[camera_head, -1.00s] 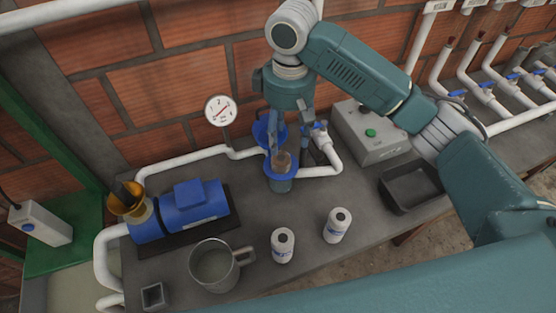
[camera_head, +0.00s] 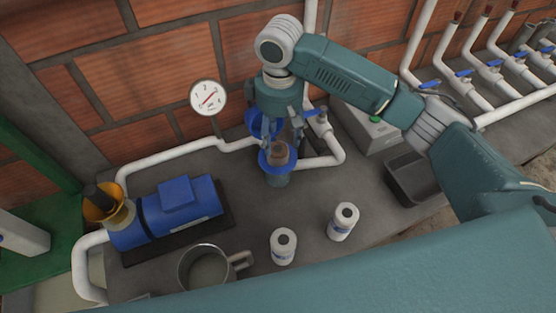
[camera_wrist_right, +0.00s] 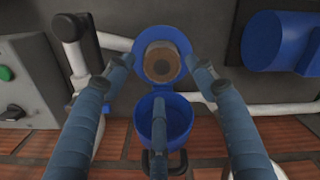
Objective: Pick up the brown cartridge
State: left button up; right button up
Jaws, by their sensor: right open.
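The brown cartridge (camera_head: 281,150) stands in an open blue-rimmed filter housing (camera_head: 276,177) on the grey bench. The cartridge's lower part is hidden in the housing. My left gripper is not in view.
A blue cup-like part (camera_wrist_right: 165,125) is beside the housing, close to my fingers. White pipes (camera_head: 322,159), a gauge (camera_head: 208,98) and a grey control box (camera_head: 365,130) are nearby.

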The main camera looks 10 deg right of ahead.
aim_at(279, 149)
notch_tip(279, 149, down, 5)
jog(key=shift+a+f+p, duration=0.1)
jog(key=shift+p, duration=1)
jog(key=shift+f, duration=0.25)
jog(key=c, duration=1.4)
